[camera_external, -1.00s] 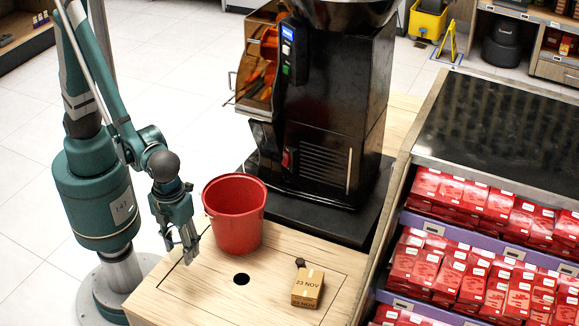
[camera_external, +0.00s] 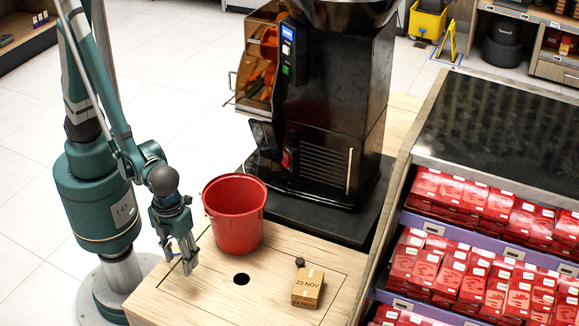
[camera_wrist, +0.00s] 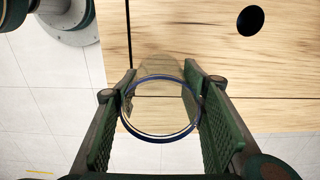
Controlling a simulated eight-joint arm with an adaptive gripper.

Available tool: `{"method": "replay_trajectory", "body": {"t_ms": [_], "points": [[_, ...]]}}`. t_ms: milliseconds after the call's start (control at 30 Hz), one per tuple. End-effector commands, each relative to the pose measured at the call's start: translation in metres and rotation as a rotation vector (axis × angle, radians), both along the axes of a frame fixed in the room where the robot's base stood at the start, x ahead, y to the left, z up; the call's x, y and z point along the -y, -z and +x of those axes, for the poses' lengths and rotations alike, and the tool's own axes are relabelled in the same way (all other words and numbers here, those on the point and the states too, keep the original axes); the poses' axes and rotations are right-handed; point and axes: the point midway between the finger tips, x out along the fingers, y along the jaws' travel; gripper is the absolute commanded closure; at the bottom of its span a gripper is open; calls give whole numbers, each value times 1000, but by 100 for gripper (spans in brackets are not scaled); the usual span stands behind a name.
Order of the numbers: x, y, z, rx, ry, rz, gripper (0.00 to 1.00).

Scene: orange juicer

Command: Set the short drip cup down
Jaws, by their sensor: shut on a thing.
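A clear, short drip cup with a dark blue rim (camera_wrist: 160,136) shows between the two green fingers of my gripper (camera_wrist: 158,110) in the wrist view. The fingers are shut on it from both sides. The wood counter shows below and through it; whether its base touches the counter cannot be told. In the external view my gripper (camera_external: 184,262) points down over the left part of the wood counter (camera_external: 215,290), left of the red bucket. The cup is hard to make out there.
The red bucket (camera_external: 236,222) stands close to the right of my gripper. A round hole (camera_external: 241,279) is in the counter. A small box marked 23 NOV (camera_external: 307,288) lies right of it. The black juicer (camera_external: 330,110) stands behind. The counter's front left is clear.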

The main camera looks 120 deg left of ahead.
Motion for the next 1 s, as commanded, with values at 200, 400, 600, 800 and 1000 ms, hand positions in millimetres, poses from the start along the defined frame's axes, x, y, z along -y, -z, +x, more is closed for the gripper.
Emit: {"method": "replay_trajectory", "body": {"t_ms": [200,400,600,800,1000], "points": [[0,15,0,0,0,0,71],[0,15,0,0,0,0,71],[0,18,0,0,0,0,71],[0,36,0,0,0,0,71],[0,51,0,0,0,0,71]]}}
